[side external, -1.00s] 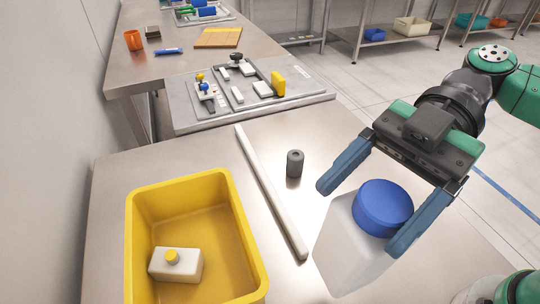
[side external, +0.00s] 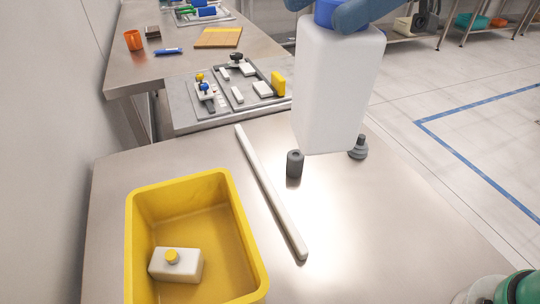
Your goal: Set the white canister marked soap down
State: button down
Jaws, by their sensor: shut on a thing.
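A large white canister (side external: 337,88) with a blue cap (side external: 325,14) is upright at the top middle. No soap marking shows on the sides I see. My gripper (side external: 334,9) is at the top edge of the picture, its blue fingers shut on the cap from both sides. The rest of the gripper is out of the frame. The canister's base appears over the far right part of the steel table (side external: 370,220). I cannot tell how far it is above the surface.
A dark grey cylinder (side external: 295,165) and a grey knob-like piece (side external: 358,148) stand near the canister's base. A pale bar (side external: 270,190) crosses the table. Left is a yellow bin (side external: 135,240) holding a small yellow-capped white bottle (side external: 178,265).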

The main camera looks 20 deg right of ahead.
jog(key=w+d+f+m+t, duration=0.2)
jog(key=w+d+f, duration=0.25)
jog(key=w, duration=0.45)
jog(key=w+d+f+m+t+h, duration=0.1)
jog(key=w+d+f+m+t, duration=0.25)
jog(key=w+d, duration=0.35)
jog(key=w+d+f+m+t, duration=0.15)
jog(key=w+d+f, duration=0.3)
jog(key=w, duration=0.55)
notch_tip(320, 180, down, 8)
jog(key=shift+a, duration=0.35)
jog(key=shift+s+f, duration=0.1)
